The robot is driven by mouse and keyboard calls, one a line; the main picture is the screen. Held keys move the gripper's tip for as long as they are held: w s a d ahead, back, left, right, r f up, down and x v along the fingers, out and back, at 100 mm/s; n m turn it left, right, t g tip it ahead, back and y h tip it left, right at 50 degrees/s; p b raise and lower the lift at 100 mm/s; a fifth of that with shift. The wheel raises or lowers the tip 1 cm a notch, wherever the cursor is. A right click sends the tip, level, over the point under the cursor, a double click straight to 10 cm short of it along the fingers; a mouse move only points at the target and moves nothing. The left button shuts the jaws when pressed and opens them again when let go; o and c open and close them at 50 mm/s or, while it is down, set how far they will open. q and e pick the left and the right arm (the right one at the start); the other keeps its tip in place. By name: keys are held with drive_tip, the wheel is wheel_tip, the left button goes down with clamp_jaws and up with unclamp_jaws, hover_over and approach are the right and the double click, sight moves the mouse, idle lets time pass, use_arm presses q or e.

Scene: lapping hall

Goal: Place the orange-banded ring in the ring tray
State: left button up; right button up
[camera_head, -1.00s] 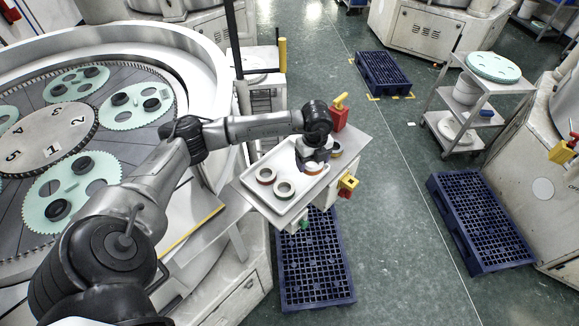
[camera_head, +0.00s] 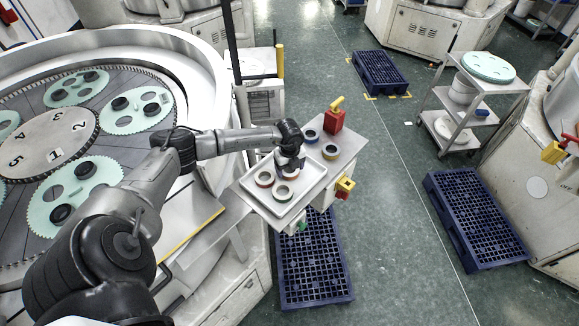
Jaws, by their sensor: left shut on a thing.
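The ring tray (camera_head: 309,193) is a white, shallow, rimmed tray on the metal side table. Two rings lie in it: a red-brown banded ring (camera_head: 264,179) and a green-banded ring (camera_head: 283,192). My left gripper (camera_head: 289,172) points down over the back part of the tray, just behind those two. It is shut on the orange-banded ring, which is mostly hidden beneath the gripper. I cannot tell whether this ring touches the tray floor. My right gripper is not in view.
A blue-banded ring (camera_head: 311,136) and a yellow-banded ring (camera_head: 330,152) lie on the table (camera_head: 347,142) behind the tray. A red block with a yellow handle (camera_head: 334,119) stands at the far corner. The large lapping machine (camera_head: 205,85) is left; blue pallets (camera_head: 315,270) lie on the floor.

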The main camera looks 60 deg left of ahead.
use_arm(q)
drive_tip(key=shift+f, duration=0.25)
drive_tip(key=o, duration=0.9)
drive_tip(key=shift+c, duration=0.2)
drive_tip(key=shift+r, duration=0.1)
